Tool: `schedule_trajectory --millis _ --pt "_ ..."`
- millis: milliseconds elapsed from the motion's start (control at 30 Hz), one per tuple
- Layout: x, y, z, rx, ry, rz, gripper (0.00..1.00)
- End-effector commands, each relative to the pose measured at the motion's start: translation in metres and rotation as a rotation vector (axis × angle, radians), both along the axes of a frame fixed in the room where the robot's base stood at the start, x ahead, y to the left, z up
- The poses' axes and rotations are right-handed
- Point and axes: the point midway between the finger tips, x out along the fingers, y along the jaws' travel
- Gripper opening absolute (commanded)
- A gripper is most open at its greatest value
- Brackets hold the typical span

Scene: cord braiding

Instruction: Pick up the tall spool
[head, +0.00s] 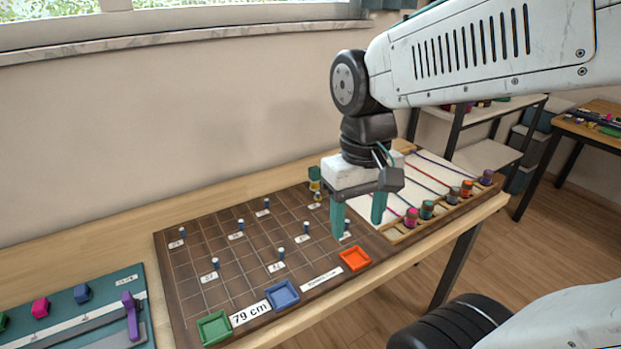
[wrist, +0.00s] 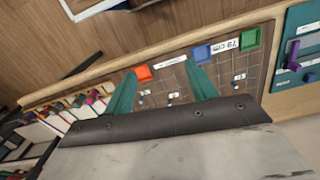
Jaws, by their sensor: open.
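My gripper (head: 358,220) points down with its two teal fingers apart and nothing between them, over the right part of the brown gridded board (head: 205,270). In the wrist view, the open fingers (wrist: 160,72) reach toward the same board. A green and yellow upright piece (head: 314,180) stands at the board's back edge, just left of my gripper's body. Several coloured spools, among them a purple one (head: 487,177) and an orange one (head: 466,188), stand in a row at the right, each at a cord's end. I cannot tell which piece is the tall spool.
Small blue pegs with white tops stand across the board. Green (head: 214,328), blue (head: 283,294) and orange (head: 355,259) trays line its front edge. A teal board with a purple lever (head: 131,315) lies at the left. The wall runs behind the table.

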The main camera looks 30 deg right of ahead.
Motion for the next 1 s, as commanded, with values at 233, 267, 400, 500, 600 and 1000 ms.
schedule_trajectory --millis 233,267,400,500,600,1000 --pt "0.095 -0.027 -0.03 0.06 0.033 -0.05 0.56" --pt "0.107 -0.032 -0.036 0.068 0.031 -0.054 0.56" --pt "0.167 -0.06 -0.066 0.095 -0.008 -0.064 0.56" --pt "0.212 -0.084 -0.092 0.106 -0.054 -0.065 0.56" --pt "0.255 -0.111 -0.12 0.105 -0.114 -0.058 0.56" --pt "0.38 -0.176 -0.136 -0.029 -0.438 0.081 0.56"
